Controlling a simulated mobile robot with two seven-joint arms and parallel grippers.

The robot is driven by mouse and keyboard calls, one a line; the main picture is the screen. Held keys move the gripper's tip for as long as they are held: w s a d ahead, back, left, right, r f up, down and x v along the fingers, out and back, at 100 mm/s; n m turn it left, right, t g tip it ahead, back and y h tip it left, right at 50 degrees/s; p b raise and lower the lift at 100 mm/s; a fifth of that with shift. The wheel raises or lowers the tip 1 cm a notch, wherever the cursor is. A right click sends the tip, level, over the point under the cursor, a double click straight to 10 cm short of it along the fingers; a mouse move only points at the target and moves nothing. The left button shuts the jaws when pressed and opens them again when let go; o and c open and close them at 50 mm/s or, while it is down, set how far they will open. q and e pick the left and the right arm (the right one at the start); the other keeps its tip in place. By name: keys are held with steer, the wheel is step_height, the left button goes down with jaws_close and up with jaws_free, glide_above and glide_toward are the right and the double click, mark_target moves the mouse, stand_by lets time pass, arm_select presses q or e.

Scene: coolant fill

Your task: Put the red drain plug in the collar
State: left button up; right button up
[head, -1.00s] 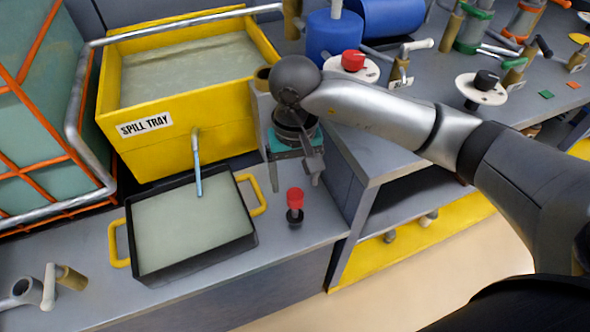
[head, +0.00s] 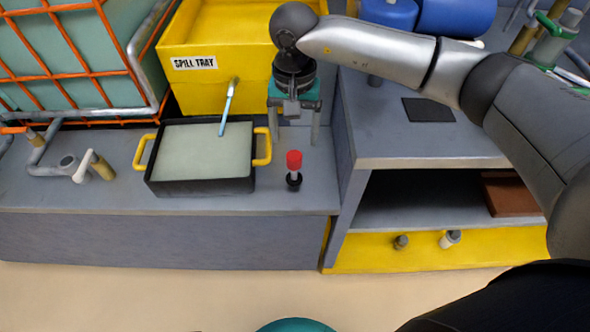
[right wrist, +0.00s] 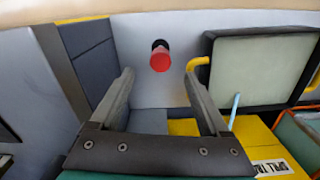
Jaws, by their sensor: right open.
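The red drain plug (head: 294,161), with a red head, pale stem and black lower end, stands upright on the grey ledge. It also shows in the right wrist view (right wrist: 160,59), beyond the fingertips and between their lines. My right gripper (head: 296,127) points down with its fingers apart and empty, just behind the plug in the head view. The yellow spill tray (head: 215,100) has a small outlet (head: 235,81) low in its front wall, with a light blue stream (head: 227,107) falling from it. I cannot make out a separate collar there. My left gripper is not in view.
A black pan (head: 200,187) with yellow handles (head: 262,147) catches the stream, left of the plug. A grey cabinet side (head: 350,150) rises to the right. A pipe fitting (head: 80,168) lies at left. The ledge around the plug is clear.

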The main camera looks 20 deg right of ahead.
mark_target(294, 157)
step_height(294, 157, down, 7)
steer(key=shift+f+b, duration=0.1)
steer(key=shift+b, duration=0.85)
steer(key=shift+w+f+b, duration=0.2)
steer(key=shift+f+b, duration=0.6)
steer(key=shift+f, duration=1.05)
steer(key=shift+f+b, duration=0.35)
steer(key=shift+f, duration=0.65)
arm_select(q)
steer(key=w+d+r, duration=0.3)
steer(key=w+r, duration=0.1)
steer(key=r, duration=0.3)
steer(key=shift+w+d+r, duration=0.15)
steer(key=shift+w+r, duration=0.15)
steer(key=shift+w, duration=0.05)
arm_select(e)
jaws_close()
